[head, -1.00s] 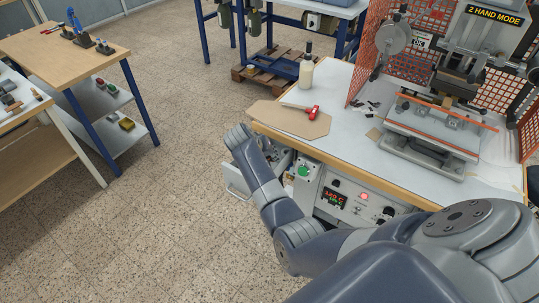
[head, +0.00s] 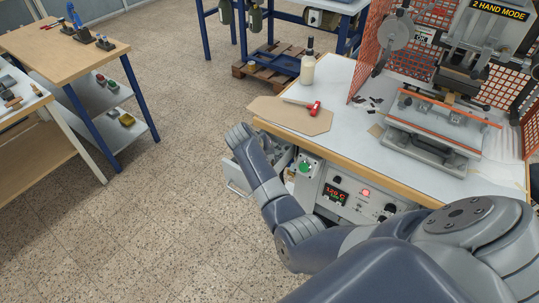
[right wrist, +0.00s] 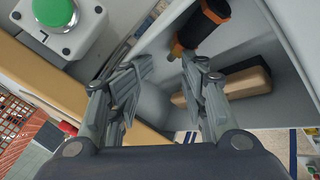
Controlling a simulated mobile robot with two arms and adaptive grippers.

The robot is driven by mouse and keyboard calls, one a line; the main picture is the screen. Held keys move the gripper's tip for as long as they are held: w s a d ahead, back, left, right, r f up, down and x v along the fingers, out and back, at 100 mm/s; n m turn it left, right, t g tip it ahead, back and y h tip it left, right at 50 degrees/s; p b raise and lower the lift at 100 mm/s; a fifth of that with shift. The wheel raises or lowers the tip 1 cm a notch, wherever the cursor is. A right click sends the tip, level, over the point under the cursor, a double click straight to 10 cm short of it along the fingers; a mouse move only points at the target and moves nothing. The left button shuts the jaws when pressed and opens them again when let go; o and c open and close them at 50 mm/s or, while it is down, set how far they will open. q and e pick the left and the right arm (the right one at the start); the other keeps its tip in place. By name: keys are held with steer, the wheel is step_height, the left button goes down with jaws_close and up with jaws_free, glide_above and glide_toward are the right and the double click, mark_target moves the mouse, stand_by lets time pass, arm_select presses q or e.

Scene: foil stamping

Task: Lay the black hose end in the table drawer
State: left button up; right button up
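The table drawer (head: 237,178) stands open under the workbench's left end, partly hidden by my right arm in the head view. The right wrist view looks down into its grey interior (right wrist: 285,112). A black cylindrical piece with orange-brown parts (right wrist: 207,28), apparently the black hose end, is at the top of that view, over or in the drawer. I cannot tell whether it rests on the drawer floor. My right gripper (right wrist: 166,64) is at the drawer with its fingers apart and nothing visibly clamped between them. The hose end's tip is close to the right-hand finger. My left gripper is out of view.
A wood-coloured block with a dark side (right wrist: 235,85) lies in the drawer. A green button box (head: 305,168) and a control panel (head: 345,193) are close beside my right arm. The wooden bench edge (right wrist: 60,85) borders the gripper. Open floor lies left of the drawer.

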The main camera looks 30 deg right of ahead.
steer(key=shift+s+d, duration=0.1)
steer(key=shift+s, duration=0.05)
steer(key=v, duration=1.2)
stand_by(0.6)
